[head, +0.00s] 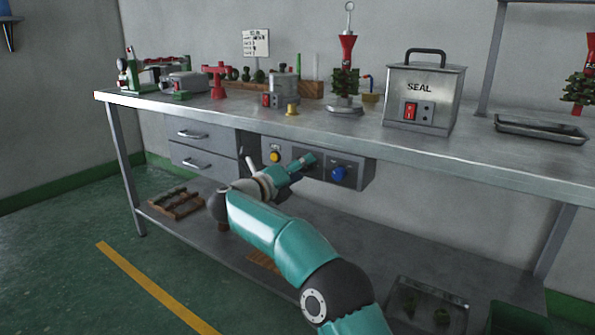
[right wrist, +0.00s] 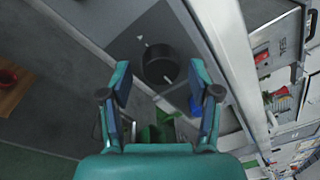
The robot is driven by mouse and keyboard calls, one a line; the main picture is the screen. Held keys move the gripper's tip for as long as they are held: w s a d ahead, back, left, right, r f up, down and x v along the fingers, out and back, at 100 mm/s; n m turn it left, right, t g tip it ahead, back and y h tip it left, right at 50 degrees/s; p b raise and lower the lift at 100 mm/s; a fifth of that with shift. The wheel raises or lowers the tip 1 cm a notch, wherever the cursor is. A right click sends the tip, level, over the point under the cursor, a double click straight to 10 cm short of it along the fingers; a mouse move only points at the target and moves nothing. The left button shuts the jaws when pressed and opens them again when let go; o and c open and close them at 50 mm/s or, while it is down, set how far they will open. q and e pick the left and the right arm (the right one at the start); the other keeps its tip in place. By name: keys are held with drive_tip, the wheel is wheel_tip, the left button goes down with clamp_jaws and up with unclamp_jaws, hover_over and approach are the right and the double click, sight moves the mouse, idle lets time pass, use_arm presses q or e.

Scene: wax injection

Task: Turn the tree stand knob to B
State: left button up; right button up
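My right gripper (head: 303,165) is at the front of the grey control panel (head: 367,172) under the bench edge. In the right wrist view the gripper (right wrist: 160,76) is open, with one finger on each side of a round black knob (right wrist: 160,62). The knob is around the fingertips' level, with gaps visible on both sides. A small pale line shows on its lower part and a white triangle mark lies on the panel beside it. In the head view my gripper hides this knob. No letter B is readable. My left gripper is not in view.
A yellow knob (head: 275,156) and a blue knob (head: 339,174) flank the gripper on the panel. Drawers (head: 193,133) are at the left.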

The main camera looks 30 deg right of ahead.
drive_tip(key=shift+a, duration=0.1)
drive_tip(key=v, duration=1.2)
idle(0.4)
